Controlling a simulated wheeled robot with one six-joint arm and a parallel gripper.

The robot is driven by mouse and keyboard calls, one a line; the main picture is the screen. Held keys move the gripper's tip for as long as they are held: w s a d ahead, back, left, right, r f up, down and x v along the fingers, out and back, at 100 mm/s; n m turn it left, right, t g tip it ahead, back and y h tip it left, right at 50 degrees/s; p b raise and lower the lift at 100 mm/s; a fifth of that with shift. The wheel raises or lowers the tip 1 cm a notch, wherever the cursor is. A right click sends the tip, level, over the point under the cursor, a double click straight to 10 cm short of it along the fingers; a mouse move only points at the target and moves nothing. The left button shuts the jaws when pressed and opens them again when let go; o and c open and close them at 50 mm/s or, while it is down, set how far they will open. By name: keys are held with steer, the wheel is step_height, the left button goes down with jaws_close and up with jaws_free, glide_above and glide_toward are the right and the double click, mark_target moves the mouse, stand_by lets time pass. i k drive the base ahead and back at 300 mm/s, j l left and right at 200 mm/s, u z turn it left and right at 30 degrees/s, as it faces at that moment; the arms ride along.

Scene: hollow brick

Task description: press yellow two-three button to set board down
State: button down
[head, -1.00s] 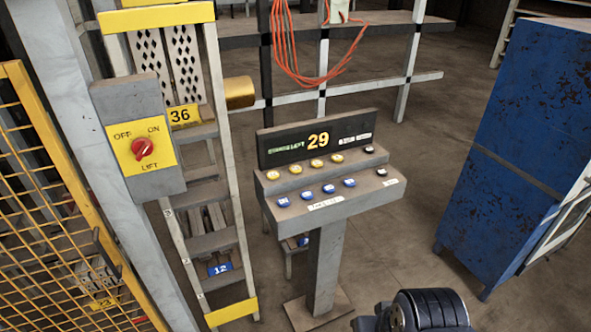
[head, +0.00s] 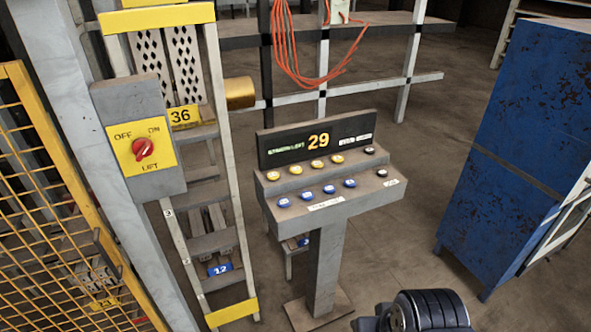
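A grey control console (head: 325,250) stands on a post in the middle of the head view. Its upper step has a row of several yellow buttons (head: 317,165), with a black button (head: 370,150) at the right end. The lower step has several blue buttons (head: 329,189) and another black button (head: 382,172). The markings on the buttons are too small to read. The dark display (head: 286,150) above shows a yellow 29. A ladder-like rack (head: 238,225) holds boards, with a yellow tag 36 (head: 184,116) and a blue tag 12 (head: 220,269).
A grey switch box (head: 150,180) with a red knob (head: 143,149) marked OFF, ON and LIFT is at left. Yellow mesh fencing (head: 40,190) is at far left, and a blue rusted cabinet (head: 505,150) at right. The floor between console and cabinet is clear.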

mark_target(294, 169)
steer(key=i+j+u, duration=0.1)
steer(key=i, duration=0.4)
steer(key=i+j, duration=0.25)
steer(key=i, duration=0.3)
steer(key=j+u, duration=0.05)
